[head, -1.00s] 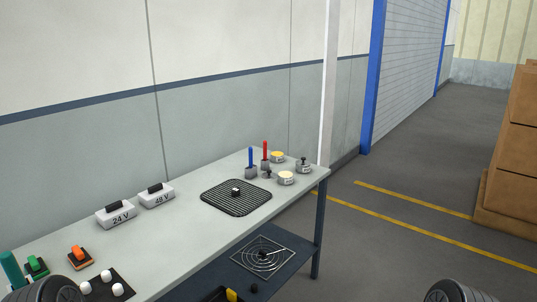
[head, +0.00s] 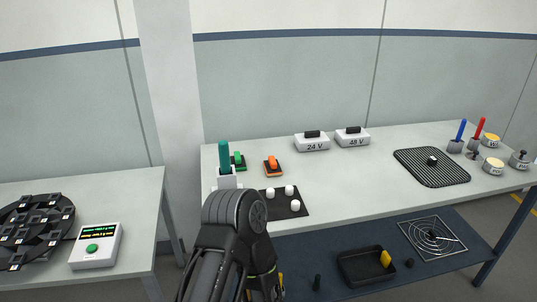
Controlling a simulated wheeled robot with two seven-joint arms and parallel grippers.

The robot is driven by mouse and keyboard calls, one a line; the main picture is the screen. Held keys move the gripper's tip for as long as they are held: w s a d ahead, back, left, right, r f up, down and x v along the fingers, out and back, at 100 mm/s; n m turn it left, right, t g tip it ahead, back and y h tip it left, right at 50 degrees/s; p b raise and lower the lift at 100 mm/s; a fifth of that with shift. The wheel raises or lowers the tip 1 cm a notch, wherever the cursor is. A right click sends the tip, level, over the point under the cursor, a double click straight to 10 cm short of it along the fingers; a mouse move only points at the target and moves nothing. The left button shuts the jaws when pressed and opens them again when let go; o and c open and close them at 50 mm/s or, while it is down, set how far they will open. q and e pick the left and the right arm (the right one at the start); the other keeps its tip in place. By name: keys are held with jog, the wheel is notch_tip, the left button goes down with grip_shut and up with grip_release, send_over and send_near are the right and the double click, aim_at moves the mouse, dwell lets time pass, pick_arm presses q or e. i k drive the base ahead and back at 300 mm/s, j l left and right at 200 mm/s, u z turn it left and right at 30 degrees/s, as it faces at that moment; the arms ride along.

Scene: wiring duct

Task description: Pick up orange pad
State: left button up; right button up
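The orange pad (head: 272,162) sits on a dark base with an orange rim, on the light table near its left part. It lies to the right of a green pad (head: 237,160) and left of the 24 V box. An arm of mine rises from the bottom of the head view, in front of the table's left end. No gripper fingers show on it, so neither gripper can be made out.
A dark mat with white knobs (head: 296,204) lies just in front of the orange pad. A teal-handled tool (head: 225,162) stands to its left. The 24 V box (head: 312,143) and 48 V box (head: 352,138) stand behind. A black tray (head: 352,268) is on the lower shelf.

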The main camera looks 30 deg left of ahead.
aim_at(272, 167)
jog(key=u, duration=1.05)
jog(key=l, duration=0.5)
jog(key=i+l+u, duration=0.1)
jog(key=l, duration=0.4)
jog(key=u, duration=1.5)
